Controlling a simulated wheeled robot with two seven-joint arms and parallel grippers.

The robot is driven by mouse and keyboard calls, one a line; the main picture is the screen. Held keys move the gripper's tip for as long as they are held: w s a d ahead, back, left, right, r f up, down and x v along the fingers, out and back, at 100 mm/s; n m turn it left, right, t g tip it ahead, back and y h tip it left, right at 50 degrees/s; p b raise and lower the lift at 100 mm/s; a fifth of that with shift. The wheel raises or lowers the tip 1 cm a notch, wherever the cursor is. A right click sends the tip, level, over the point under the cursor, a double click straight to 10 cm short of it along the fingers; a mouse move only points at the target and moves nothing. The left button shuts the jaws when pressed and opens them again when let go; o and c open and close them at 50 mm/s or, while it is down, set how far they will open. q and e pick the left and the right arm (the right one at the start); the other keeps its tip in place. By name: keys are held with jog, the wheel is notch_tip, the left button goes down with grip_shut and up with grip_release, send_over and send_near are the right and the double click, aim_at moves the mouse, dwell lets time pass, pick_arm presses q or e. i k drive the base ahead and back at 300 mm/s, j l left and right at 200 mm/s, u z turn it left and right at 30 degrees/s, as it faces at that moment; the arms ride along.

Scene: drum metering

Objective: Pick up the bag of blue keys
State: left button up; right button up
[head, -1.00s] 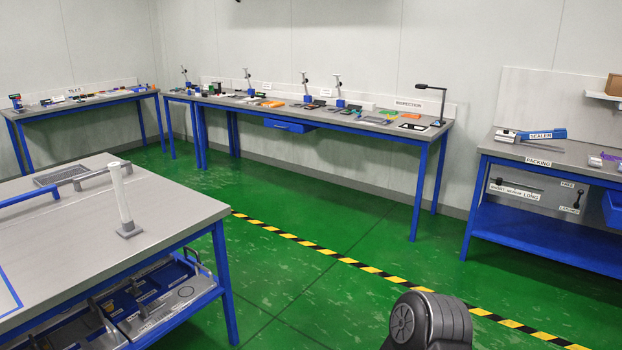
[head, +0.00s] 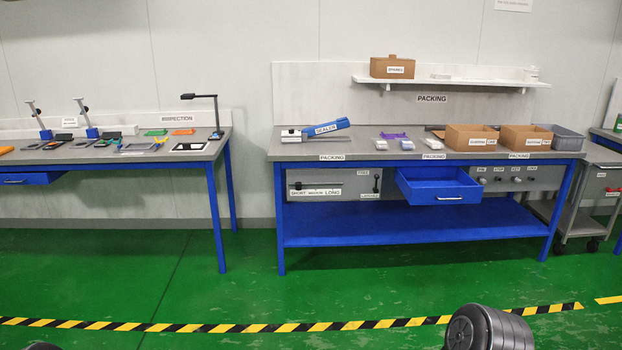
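Two small pale packets lie on the packing table (head: 350,153), one on the left (head: 380,144) and one on the right (head: 407,145). The right one looks slightly bluish, but they are too small for me to tell whether either is the bag of blue keys. A purple item (head: 393,135) lies just behind them. Neither of my grippers is in view. A dark rounded part of my own body shows at the bottom right, far in front of the table.
A blue sealer (head: 325,128) stands left of the packets; brown boxes (head: 470,137) and a grey bin (head: 562,137) stand right. An open blue drawer (head: 440,186) juts out below. The inspection table (head: 195,155) is left. Green floor with a striped line (head: 300,327) lies clear in front.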

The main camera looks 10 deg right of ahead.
aim_at(406, 143)
jog(key=i+z, duration=0.15)
jog(key=i, duration=0.5)
jog(key=i+z, duration=0.15)
jog(key=i, duration=0.5)
jog(key=i+j+z, duration=0.15)
jog(key=i, duration=0.5)
jog(key=i+j+z, duration=0.15)
jog(key=i+z, duration=0.3)
jog(key=i+j+z, duration=0.2)
jog(key=z, duration=0.25)
jog(key=i+j+z, duration=0.6)
jog(key=j+z, duration=0.25)
jog(key=i+j+z, duration=0.15)
jog(key=j+z, duration=0.3)
jog(key=i+j+z, duration=0.2)
jog(key=j, duration=0.25)
jog(key=j+z, duration=0.2)
jog(key=j, duration=0.25)
